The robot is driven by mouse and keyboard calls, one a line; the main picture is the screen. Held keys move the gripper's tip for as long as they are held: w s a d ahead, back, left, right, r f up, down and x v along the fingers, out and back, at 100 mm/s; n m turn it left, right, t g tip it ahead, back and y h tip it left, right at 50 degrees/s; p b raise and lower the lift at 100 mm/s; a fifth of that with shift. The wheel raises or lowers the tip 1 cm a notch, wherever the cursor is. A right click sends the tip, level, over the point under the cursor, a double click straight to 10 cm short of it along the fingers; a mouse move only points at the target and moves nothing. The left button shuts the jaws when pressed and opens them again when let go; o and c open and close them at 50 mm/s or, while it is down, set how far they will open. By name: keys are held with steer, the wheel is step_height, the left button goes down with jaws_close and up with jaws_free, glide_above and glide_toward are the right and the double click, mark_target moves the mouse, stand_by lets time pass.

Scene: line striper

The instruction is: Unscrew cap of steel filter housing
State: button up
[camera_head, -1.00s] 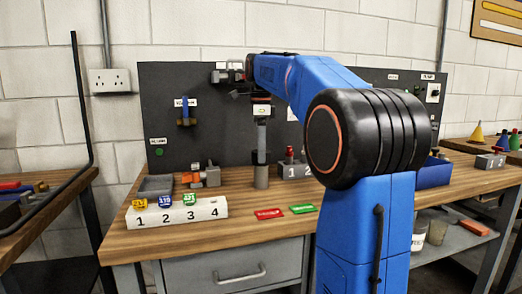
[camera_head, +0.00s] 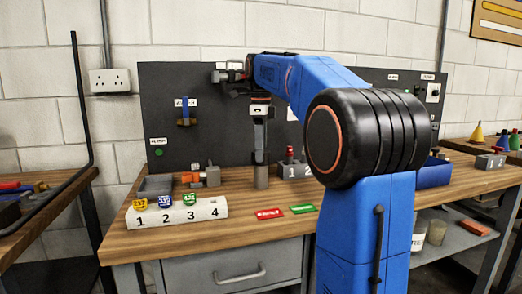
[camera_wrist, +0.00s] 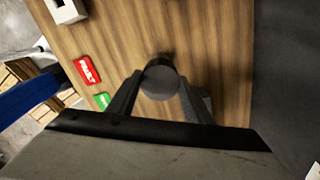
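The steel filter housing (camera_head: 261,178) is a grey upright cylinder on the bench, with a dark cap (camera_head: 260,157) on top. In the wrist view the round grey top of the cap (camera_wrist: 160,82) sits between my two dark fingertips. My gripper (camera_head: 260,148) points straight down over the housing. In the wrist view my gripper (camera_wrist: 160,77) has one finger close against each side of the cap, with no clear gap, and looks shut on it. The housing body is mostly hidden below the cap in the wrist view.
A white numbered block (camera_head: 176,213) with coloured caps stands at front left. Red (camera_head: 269,213) and green (camera_head: 303,209) tags lie in front of the housing. A grey block (camera_head: 293,170) is close on the right, an orange valve fitting (camera_head: 203,177) on the left. A dark panel (camera_head: 220,125) stands behind.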

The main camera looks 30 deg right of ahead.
steer(key=n, duration=0.4)
steer(key=shift+n, duration=0.4)
steer(key=n, duration=0.4)
stand_by(0.5)
steer(key=shift+n, duration=0.3)
steer(key=n, duration=0.4)
steer(key=shift+n, duration=0.4)
